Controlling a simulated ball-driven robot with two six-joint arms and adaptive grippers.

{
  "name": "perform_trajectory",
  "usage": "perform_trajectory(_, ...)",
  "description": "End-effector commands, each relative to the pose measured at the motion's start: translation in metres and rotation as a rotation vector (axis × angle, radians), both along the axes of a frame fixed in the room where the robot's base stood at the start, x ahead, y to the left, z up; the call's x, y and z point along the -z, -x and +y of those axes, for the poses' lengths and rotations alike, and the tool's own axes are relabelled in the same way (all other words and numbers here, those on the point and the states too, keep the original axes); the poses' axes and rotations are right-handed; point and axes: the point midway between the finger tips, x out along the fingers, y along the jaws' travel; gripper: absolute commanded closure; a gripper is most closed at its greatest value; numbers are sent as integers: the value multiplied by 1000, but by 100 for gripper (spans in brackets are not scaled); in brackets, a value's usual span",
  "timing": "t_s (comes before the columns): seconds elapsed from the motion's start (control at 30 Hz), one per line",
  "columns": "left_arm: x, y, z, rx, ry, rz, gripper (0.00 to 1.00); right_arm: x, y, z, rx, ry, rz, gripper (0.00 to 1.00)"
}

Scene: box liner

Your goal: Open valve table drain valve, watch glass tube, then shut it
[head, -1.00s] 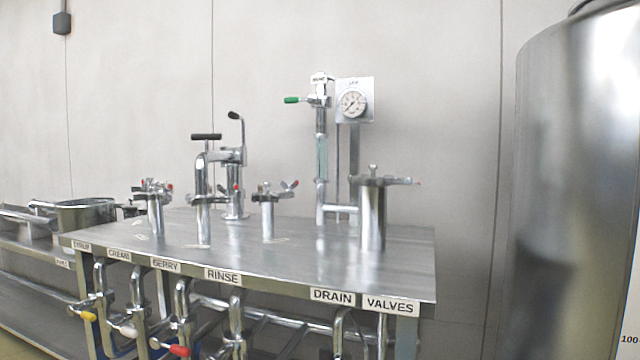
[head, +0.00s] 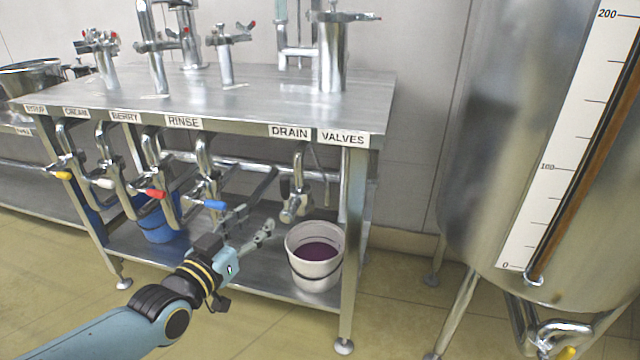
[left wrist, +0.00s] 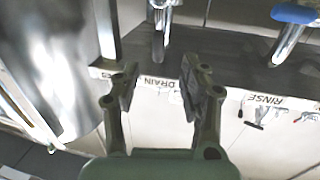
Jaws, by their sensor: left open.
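The drain valve (head: 294,205) hangs under the table's front edge, below the DRAIN label (head: 290,132). It is a metal pipe with a dark handle that looks upright. My left gripper (head: 264,232) is open and empty, in front of the table, left of and slightly below this valve, apart from it. In the left wrist view the open fingers (left wrist: 160,88) frame the upside-down DRAIN label. A tube with a brown column (head: 590,130) runs up the scale on the tank at right; its top is out of view. My right gripper is not in view.
A white bucket (head: 316,282) with purple liquid stands on the lower shelf beneath the drain valve. Blue (head: 213,204), red (head: 154,194) and yellow (head: 62,175) handled valves line the table front. A blue bucket (head: 160,225) is at left. A table leg (head: 350,260) stands right.

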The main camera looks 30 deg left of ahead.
Motion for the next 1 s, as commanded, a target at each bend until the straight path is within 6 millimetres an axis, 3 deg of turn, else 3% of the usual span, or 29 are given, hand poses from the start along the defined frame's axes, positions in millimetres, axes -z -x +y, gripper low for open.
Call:
perform_trajectory(0.1,-18,-11,3,11,-13,-31,56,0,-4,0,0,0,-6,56)
perform_trajectory(0.33,-16,-48,4,11,-16,-30,56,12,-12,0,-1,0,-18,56)
perform_trajectory(0.6,-14,-98,6,11,-16,-28,56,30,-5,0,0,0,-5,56)
perform_trajectory(0.8,-16,-115,7,11,-16,-26,56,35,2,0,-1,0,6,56)
perform_trajectory(1.0,-17,-117,7,11,-16,-26,56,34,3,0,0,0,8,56)
